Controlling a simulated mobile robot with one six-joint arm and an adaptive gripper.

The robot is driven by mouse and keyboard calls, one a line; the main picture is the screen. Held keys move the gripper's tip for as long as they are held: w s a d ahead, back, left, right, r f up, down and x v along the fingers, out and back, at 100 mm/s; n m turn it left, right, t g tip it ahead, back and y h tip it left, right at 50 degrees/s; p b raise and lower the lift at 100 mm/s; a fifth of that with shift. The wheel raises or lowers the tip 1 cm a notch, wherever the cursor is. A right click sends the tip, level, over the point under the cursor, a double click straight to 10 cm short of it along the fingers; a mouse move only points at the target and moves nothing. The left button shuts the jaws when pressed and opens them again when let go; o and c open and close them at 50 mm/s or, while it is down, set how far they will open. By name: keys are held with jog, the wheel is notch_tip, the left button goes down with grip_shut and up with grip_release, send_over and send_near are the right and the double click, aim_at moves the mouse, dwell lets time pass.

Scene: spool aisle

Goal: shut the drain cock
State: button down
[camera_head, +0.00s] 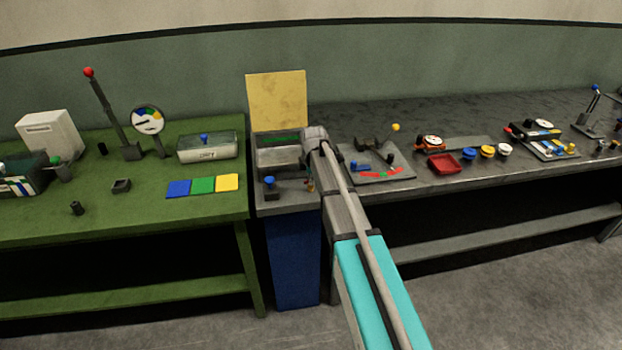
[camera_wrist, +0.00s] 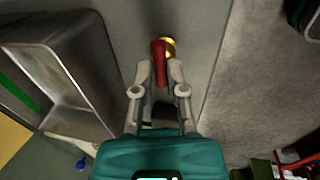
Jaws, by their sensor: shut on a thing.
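The drain cock has a red lever (camera_wrist: 158,62) and a yellow brass-coloured body (camera_wrist: 168,46) in the wrist view. My gripper (camera_wrist: 160,72) has its two fingers on either side of the red lever and is shut on it. The lever points straight up and down the picture, and the brass part shows just beyond its upper end. In the head view my gripper (camera_head: 311,176) is at the right side of the grey sink stand; the cock is small there and mostly hidden by my arm.
The grey basin (camera_wrist: 95,60) is close on the left in the wrist view. In the head view a yellow panel (camera_head: 277,100) stands behind it and a blue-knobbed part (camera_head: 269,182) in front. A green bench (camera_head: 60,225) is left; a dark bench with several devices is right.

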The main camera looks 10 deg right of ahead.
jog(key=shift+m, duration=0.4)
jog(key=m, duration=0.3)
jog(key=shift+h, duration=0.4)
jog(key=m, duration=0.5)
jog(key=shift+w+a+g+h, duration=0.1)
jog(key=shift+a+g+h, duration=0.05)
jog(key=shift+g+h, duration=0.2)
jog(key=m, duration=0.4)
jog(key=shift+m+g+h, duration=0.25)
jog(key=shift+m+g, duration=0.05)
jog(key=shift+g, duration=0.05)
jog(key=m, duration=0.4)
jog(key=shift+m+g, duration=0.3)
jog(key=shift+g, duration=0.1)
jog(key=c, duration=0.7)
grip_release()
jog(key=shift+w, duration=0.1)
